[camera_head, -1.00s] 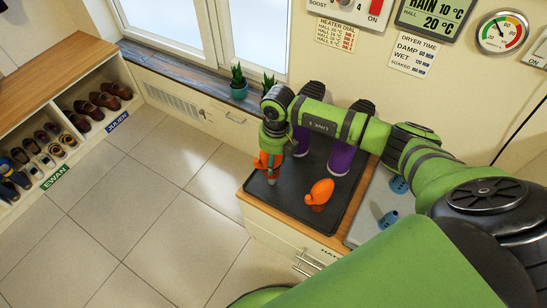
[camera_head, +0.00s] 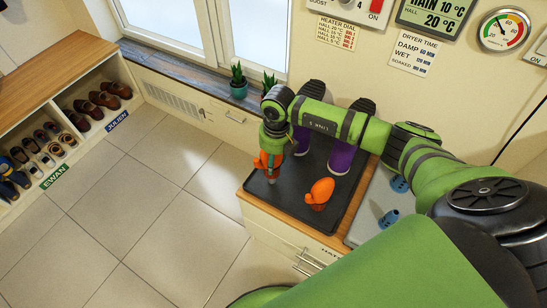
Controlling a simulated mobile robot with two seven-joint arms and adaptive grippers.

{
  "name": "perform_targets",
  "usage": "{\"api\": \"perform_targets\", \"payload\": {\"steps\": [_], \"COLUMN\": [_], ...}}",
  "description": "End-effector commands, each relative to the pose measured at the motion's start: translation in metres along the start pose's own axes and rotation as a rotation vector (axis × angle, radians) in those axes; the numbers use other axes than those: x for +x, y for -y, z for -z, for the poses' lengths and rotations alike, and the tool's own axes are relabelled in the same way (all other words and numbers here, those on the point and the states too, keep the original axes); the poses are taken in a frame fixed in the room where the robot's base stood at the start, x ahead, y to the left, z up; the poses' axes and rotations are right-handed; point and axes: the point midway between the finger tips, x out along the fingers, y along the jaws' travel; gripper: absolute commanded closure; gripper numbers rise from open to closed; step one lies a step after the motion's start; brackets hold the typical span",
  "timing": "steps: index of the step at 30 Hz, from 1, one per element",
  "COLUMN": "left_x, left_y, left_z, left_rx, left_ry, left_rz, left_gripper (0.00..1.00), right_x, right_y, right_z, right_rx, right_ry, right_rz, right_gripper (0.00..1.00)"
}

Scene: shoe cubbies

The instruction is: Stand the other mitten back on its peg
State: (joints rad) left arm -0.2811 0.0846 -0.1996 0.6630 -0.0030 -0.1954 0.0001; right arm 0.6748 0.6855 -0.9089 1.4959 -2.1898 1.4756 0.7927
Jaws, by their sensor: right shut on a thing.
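An orange mitten (camera_head: 320,191) stands on the black tray (camera_head: 290,202) on the counter, clear of my gripper. My right gripper (camera_head: 271,176) points down over the tray's left part. It is shut on another orange mitten (camera_head: 262,162), which is partly hidden behind the fingers. I cannot tell whether this mitten touches the tray or a peg. No bare peg is clearly visible. My left gripper is out of view.
Purple boots (camera_head: 342,155) with dark soles up stand at the back of the tray, close behind my right arm. Blue pieces (camera_head: 389,218) lie on a grey surface to the right. A shoe cubby (camera_head: 60,130) stands at the far left. The tiled floor is open.

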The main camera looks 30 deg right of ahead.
Motion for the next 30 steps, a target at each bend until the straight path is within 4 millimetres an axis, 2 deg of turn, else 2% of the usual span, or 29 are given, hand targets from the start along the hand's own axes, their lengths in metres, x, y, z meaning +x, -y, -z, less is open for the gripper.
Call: {"api": "perform_targets", "payload": {"steps": [30], "left_x": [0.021], "left_y": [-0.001], "left_z": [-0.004], "left_rx": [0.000], "left_ry": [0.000], "left_rz": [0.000], "left_gripper": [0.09], "right_x": [0.027], "right_y": [0.001], "right_z": [0.001], "right_rx": [-0.001], "right_ry": [-0.001], "right_rz": [0.000], "right_gripper": [0.81]}}
